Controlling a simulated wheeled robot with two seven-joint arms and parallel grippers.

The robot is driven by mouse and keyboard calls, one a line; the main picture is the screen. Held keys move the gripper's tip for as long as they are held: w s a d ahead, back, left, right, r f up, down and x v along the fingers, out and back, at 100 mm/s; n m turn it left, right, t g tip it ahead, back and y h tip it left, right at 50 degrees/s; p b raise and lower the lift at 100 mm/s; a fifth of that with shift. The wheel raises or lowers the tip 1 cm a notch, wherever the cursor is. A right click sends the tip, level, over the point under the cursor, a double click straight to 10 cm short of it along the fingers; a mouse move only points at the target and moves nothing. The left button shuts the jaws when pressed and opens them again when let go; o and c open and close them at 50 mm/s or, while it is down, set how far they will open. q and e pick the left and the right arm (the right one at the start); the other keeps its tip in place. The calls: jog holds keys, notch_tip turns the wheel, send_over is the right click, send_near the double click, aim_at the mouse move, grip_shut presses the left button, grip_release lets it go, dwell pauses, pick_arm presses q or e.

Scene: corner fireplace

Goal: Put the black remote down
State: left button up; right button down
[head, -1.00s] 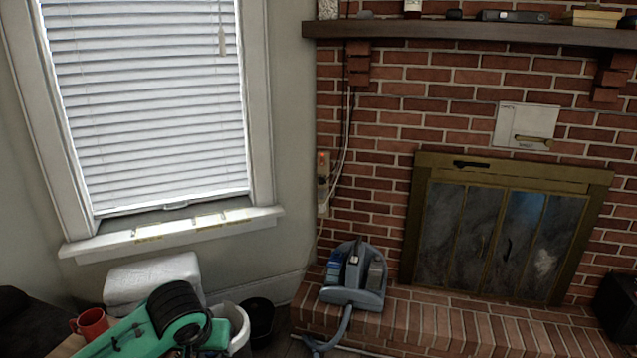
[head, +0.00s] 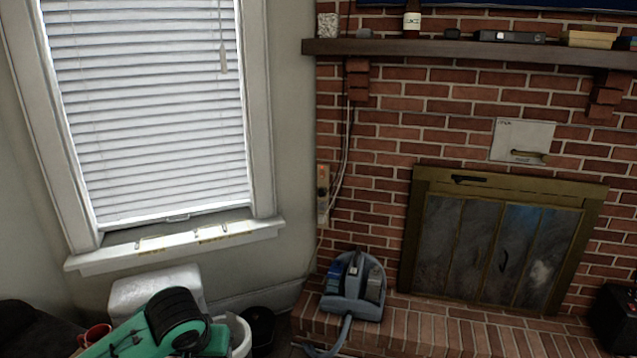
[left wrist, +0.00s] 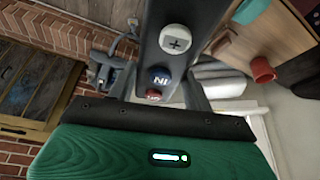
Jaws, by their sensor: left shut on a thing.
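The black remote (left wrist: 178,42), with a white plus button, a blue button and a red button, shows in the left wrist view. It is between the fingers of my left gripper (left wrist: 163,88), which is shut on it. The remote's far end runs out of the top of that view. In the head view my green left arm comes in at the bottom left, and the remote and fingertips cannot be made out there. My right gripper is in neither view.
A wooden tabletop (left wrist: 283,38) with a red mug (left wrist: 262,70) shows at the wrist view's upper right. In the head view, a white padded block (head: 150,284), white bin (head: 241,334), black bin (head: 260,328) and vacuum cleaner (head: 352,292) stand low. The mantel shelf (head: 470,50) holds several items.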

pick_arm(q)
jog(key=s+f, duration=0.1)
jog(key=s, duration=0.2)
jog(key=s+f, duration=0.1)
jog(key=s, duration=0.2)
jog(key=s+f, duration=0.1)
jog(key=s, duration=0.1)
jog(key=shift+s, duration=0.4)
jog(key=shift+w+f, duration=0.1)
